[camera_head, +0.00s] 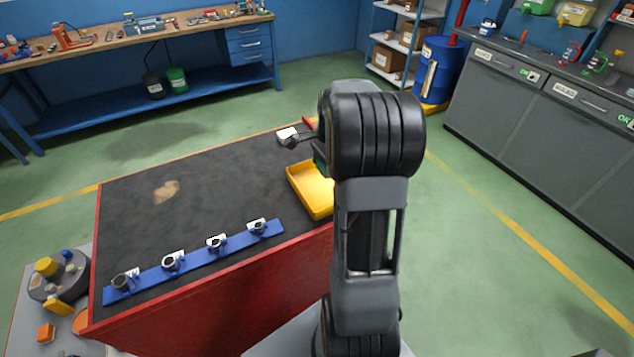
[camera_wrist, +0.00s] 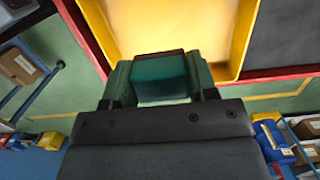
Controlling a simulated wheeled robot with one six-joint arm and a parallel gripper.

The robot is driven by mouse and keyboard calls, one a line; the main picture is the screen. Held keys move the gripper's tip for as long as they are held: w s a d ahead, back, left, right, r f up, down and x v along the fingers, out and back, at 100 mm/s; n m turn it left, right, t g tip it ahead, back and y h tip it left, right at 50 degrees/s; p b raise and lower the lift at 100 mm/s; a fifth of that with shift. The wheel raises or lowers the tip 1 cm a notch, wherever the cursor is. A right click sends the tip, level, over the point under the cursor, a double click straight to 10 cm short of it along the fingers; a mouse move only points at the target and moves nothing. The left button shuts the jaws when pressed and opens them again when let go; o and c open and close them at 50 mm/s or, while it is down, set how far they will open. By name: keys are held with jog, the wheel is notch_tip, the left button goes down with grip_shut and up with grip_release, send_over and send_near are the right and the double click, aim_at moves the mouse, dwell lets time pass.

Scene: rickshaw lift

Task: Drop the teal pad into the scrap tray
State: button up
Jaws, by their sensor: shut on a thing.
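The teal pad (camera_wrist: 160,78) sits between the fingers of my gripper (camera_wrist: 158,80) in the wrist view, and the gripper is shut on it. The scrap tray is a yellow open tray; it shows in the wrist view (camera_wrist: 246,40) just beyond the pad and in the head view (camera_head: 312,200) at the right end of the dark-topped red bench. The pad is held over or near the tray's edge; its height above the tray is hard to tell. In the head view my arm hides most of the gripper and part of the tray.
The red-edged bench top (camera_head: 210,190) is mostly clear. A blue rail (camera_head: 195,262) with several small clamp-like parts lies along its front. A small white-labelled item (camera_head: 288,133) sits at the bench's far edge. Grey cabinets (camera_head: 540,120) stand to the right across open floor.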

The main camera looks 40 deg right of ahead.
jog(key=b, duration=0.4)
send_over(324, 192)
jog(key=shift+f, duration=2.85)
jog(key=shift+a, duration=0.1)
jog(key=o, duration=1)
jog(key=r, duration=0.4)
jog(key=d+r, duration=0.1)
jog(key=r, duration=0.9)
jog(key=shift+s+d, duration=0.15)
jog(key=shift+d, duration=0.2)
jog(key=shift+f, duration=0.1)
